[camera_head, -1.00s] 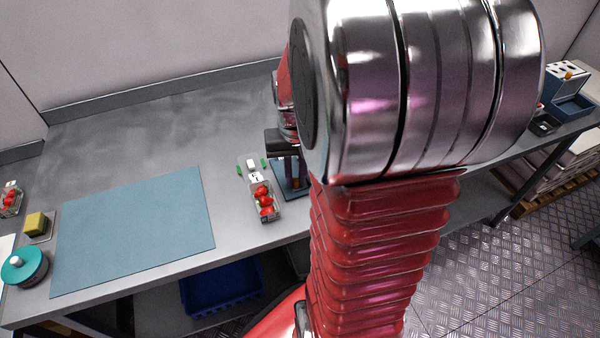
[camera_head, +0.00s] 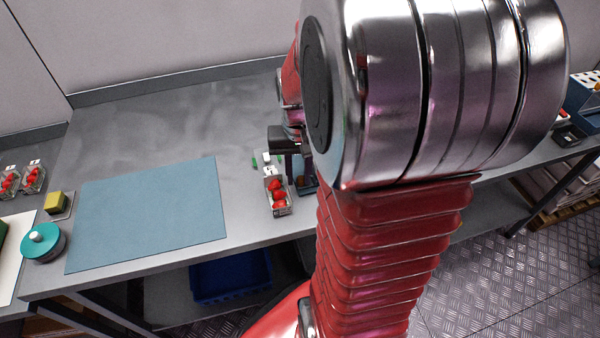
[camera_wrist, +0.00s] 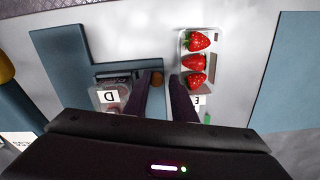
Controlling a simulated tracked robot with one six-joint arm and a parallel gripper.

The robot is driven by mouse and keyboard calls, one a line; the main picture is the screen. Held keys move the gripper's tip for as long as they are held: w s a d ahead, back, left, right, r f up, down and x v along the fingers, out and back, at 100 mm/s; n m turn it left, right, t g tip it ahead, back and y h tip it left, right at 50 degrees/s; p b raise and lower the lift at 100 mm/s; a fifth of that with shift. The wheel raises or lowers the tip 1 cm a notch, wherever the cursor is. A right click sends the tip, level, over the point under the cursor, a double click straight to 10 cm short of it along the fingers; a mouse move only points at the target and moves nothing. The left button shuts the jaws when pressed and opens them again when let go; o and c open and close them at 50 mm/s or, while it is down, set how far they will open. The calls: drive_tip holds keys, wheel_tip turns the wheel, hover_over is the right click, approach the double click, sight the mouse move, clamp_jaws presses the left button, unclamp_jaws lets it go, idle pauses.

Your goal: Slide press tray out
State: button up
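The blue press (camera_wrist: 68,60) stands left of my fingers in the wrist view. A clear punnet marked D (camera_wrist: 108,97) sits in its blue frame, partly hidden. A brown knob-like piece (camera_wrist: 157,78) at the frame's right side shows between my fingertips, close to the left one; I cannot tell whether they touch. My gripper (camera_wrist: 164,80) points down with its two dark fingers apart. In the head view my gripper (camera_head: 296,172) is above the blue press base (camera_head: 308,187), mostly hidden by my arm.
A clear punnet of strawberries (camera_wrist: 196,57), marked E, lies just right of my right finger; it also shows in the head view (camera_head: 277,196). A blue mat (camera_head: 150,215) lies left on the grey bench. A teal-lidded pot (camera_head: 43,242) and a yellow block (camera_head: 55,202) stand farther left.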

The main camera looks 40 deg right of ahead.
wheel_tip(320, 180, up, 14)
drive_tip(key=shift+f, duration=0.15)
idle(0.7)
idle(0.4)
drive_tip(key=s+a+n+t, duration=0.2)
drive_tip(key=a+n, duration=0.1)
drive_tip(key=a, duration=0.7)
drive_tip(key=s+a+r+n+t, duration=0.1)
drive_tip(key=s+a+n+t, duration=0.1)
drive_tip(key=a, duration=0.7)
drive_tip(key=n+t, duration=0.1)
drive_tip(key=n, duration=0.1)
drive_tip(key=shift+s+a+n+t, duration=0.3)
drive_tip(key=shift+a, duration=0.1)
